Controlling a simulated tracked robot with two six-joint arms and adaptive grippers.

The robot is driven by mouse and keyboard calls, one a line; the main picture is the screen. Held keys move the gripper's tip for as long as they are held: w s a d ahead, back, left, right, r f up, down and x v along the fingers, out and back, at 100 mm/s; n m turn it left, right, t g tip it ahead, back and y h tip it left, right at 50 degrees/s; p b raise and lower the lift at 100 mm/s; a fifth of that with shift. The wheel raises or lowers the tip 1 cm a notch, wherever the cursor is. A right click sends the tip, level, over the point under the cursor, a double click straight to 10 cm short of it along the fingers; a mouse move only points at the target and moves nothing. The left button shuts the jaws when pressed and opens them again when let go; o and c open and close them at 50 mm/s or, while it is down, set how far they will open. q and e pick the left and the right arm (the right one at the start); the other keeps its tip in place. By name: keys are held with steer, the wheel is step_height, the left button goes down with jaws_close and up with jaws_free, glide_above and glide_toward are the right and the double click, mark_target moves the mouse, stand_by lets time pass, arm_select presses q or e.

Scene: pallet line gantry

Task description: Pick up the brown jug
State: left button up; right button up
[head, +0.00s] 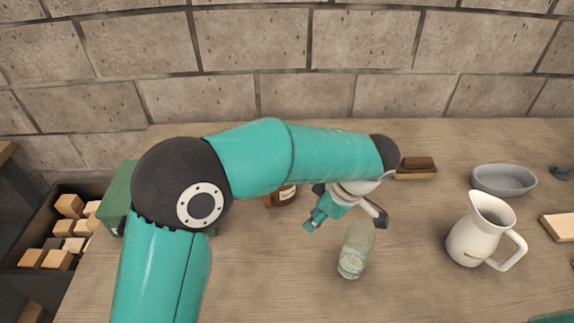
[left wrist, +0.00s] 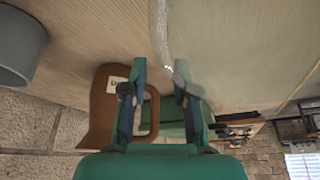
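The brown jug (head: 283,199) stands on the wooden table in the head view, mostly hidden behind my left forearm; a strip with a pale label shows. In the left wrist view the jug (left wrist: 101,112) appears just beyond my fingers, with its handle loop behind and between them. My left gripper (head: 347,212) is open, its fingers spread, a little right of the jug in the head view. In the left wrist view the gripper (left wrist: 160,66) has a clear gap between its fingertips and holds nothing.
A clear glass jar (head: 354,252) stands close below my left gripper in the head view. A white pitcher (head: 470,240), grey bowl (head: 503,181) and brush (head: 417,168) are to the right. A crate (head: 30,284) of wooden blocks and a green box (head: 113,199) are left.

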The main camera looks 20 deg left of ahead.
mark_target(268, 207)
arm_select(q)
steer(key=shift+w+a, duration=0.1)
steer(key=shift+w, duration=0.05)
steer(key=shift+w+a+r, duration=0.1)
steer(key=shift+a, duration=0.2)
steer(key=a, duration=0.2)
steer(key=a+p, duration=0.1)
steer(key=a, duration=0.2)
steer(key=a+p, duration=0.1)
steer(key=a, duration=0.2)
steer(key=shift+w, duration=0.4)
steer(key=a, duration=0.2)
steer(key=a+p, duration=0.1)
steer(key=shift+w+a+f+p, duration=0.1)
steer(key=shift+a+f+p, duration=0.2)
steer(key=shift+a+f, duration=0.05)
steer(key=shift+f, duration=0.25)
jaws_close()
